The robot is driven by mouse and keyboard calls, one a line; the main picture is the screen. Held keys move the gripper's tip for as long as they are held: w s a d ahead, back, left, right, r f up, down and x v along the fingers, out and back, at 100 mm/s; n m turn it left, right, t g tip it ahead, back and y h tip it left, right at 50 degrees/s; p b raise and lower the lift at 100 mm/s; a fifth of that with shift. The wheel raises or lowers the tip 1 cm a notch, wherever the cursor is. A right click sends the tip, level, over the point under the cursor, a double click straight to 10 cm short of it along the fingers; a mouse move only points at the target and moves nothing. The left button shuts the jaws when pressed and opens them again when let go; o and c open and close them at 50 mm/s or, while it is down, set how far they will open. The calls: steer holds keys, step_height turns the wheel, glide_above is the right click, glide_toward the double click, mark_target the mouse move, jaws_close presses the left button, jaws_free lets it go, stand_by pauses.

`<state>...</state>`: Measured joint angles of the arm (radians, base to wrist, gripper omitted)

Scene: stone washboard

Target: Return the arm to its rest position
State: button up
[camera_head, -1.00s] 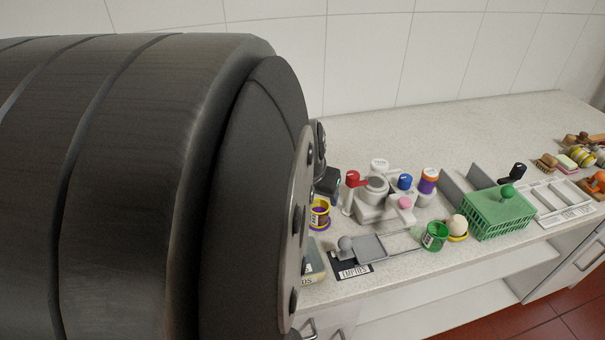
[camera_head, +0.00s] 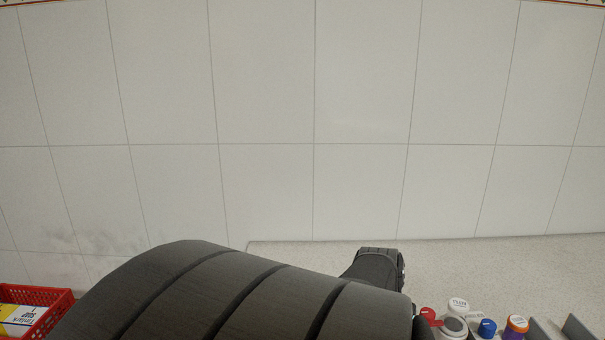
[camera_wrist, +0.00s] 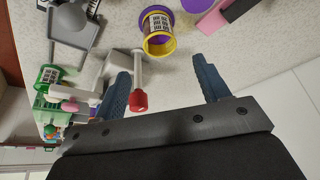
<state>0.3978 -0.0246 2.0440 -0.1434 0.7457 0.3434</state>
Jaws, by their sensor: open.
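My gripper (camera_wrist: 162,88) shows in the wrist view with two blue fingers set wide apart. It is open, and nothing is held between the fingers. A red-tipped lever (camera_wrist: 138,101) shows close beside the left finger; I cannot tell whether they touch. A yellow-rimmed cup (camera_wrist: 158,45) with a printed label lies beyond the fingertips, apart from them. In the head view my dark arm fills the lower middle and hides much of the counter. The gripper's fingers do not show there.
A red basket (camera_head: 40,296) with soap boxes stands at the lower left. The counter (camera_head: 500,265) carries a blue-topped item (camera_head: 487,328) and an orange-topped jar (camera_head: 516,325). In the wrist view, a green basket (camera_wrist: 47,76) is at the left. The tiled wall (camera_head: 300,100) stands behind.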

steer(key=x, duration=1)
steer(key=shift+r, duration=0.55)
